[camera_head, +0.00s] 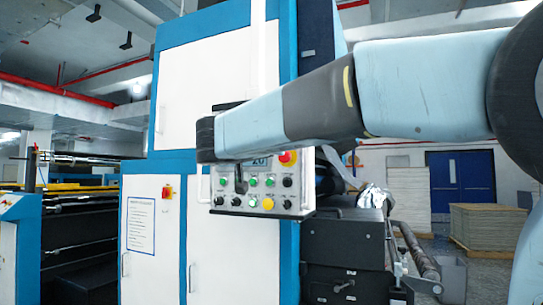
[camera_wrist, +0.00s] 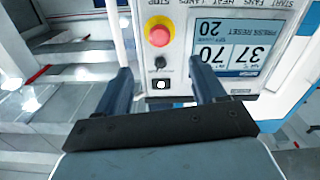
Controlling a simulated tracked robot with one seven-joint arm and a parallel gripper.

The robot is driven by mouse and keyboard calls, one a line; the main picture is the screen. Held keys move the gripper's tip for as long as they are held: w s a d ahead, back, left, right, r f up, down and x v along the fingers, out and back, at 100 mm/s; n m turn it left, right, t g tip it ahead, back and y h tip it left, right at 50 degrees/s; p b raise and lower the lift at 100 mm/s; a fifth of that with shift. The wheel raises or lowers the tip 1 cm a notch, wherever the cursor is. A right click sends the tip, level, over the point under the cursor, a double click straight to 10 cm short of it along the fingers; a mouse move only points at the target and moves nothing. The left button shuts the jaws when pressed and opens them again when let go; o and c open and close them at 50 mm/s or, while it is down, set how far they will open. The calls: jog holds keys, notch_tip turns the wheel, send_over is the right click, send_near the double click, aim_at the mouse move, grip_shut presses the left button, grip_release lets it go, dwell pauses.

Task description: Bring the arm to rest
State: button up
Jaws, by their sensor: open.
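My arm reaches in from the right in the head view, light blue with dark joints. My gripper (camera_head: 240,178) hangs at its end, in front of the control panel (camera_head: 276,203). In the wrist view my gripper (camera_wrist: 161,67) has two dark fingers apart, with nothing between them. The panel face lies beyond the fingertips and appears upside down. The wrist view shows its display (camera_wrist: 237,50), with readings 37, 70 and 20, and a red emergency stop (camera_wrist: 158,33) on a yellow ring. I cannot tell whether a finger touches the panel.
A tall blue and white cabinet (camera_head: 170,215) stands behind the panel. A black machine unit (camera_head: 345,240) with rollers is to its right. Stacked sheets (camera_head: 487,226) and blue doors (camera_head: 460,180) are farther back right. Another roller machine (camera_head: 80,225) is at left.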

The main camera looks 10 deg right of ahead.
jog(key=shift+v, duration=0.8)
jog(key=shift+f, duration=0.1)
jog(key=s+d+f+n+g+y, duration=0.25)
jog(key=s+d+f, duration=0.35)
jog(key=f, duration=0.3)
jog(key=s+d+f+n+g+y, duration=0.1)
jog(key=s+d+f+g, duration=0.4)
jog(key=f, duration=0.5)
jog(key=s+a+f+n+g+y, duration=0.1)
jog(key=s+f+n+y, duration=0.1)
jog(key=s+f+y, duration=0.5)
jog(key=s+f, duration=0.6)
jog(key=f, duration=0.1)
jog(key=shift+s+f, duration=0.25)
jog(key=shift+f, duration=0.15)
jog(key=shift+a+g, duration=0.15)
jog(key=shift+g, duration=0.1)
jog(key=shift+c, duration=0.4)
